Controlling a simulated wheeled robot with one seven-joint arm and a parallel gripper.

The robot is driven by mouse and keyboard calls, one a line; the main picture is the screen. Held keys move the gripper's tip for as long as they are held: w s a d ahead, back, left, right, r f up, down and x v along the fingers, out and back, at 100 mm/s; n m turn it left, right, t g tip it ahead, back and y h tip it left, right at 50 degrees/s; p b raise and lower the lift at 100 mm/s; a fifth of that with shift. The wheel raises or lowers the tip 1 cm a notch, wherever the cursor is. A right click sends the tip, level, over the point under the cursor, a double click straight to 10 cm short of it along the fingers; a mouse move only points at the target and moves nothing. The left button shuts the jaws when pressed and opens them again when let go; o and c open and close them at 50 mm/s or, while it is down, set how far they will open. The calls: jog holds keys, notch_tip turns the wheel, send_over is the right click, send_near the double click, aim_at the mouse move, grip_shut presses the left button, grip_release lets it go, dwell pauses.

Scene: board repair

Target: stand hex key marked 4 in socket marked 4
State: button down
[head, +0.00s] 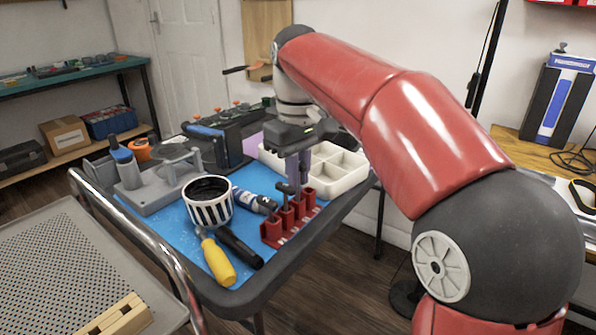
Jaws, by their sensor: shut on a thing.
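A red socket block (290,222) with several upright sockets stands near the right edge of the blue mat. My gripper (298,180) points down just above its back sockets. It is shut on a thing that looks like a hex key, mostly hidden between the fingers. A dark key with a short bent top (286,190) stands upright at the block, just in front of and left of the fingers. I cannot tell whether it is the held one. The marks on the keys and sockets are too small to read, so socket 4 cannot be told apart.
A white compartment tray (345,180) lies right behind my gripper. A grey stand (160,188) is further left.

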jog(key=shift+f, duration=0.25)
jog(key=shift+f+b, duration=0.45)
jog(key=shift+f, duration=0.2)
jog(key=shift+f, duration=0.35)
dwell(0.4)
jog(key=c, duration=1.2)
grip_release()
jog(key=shift+r, duration=0.1)
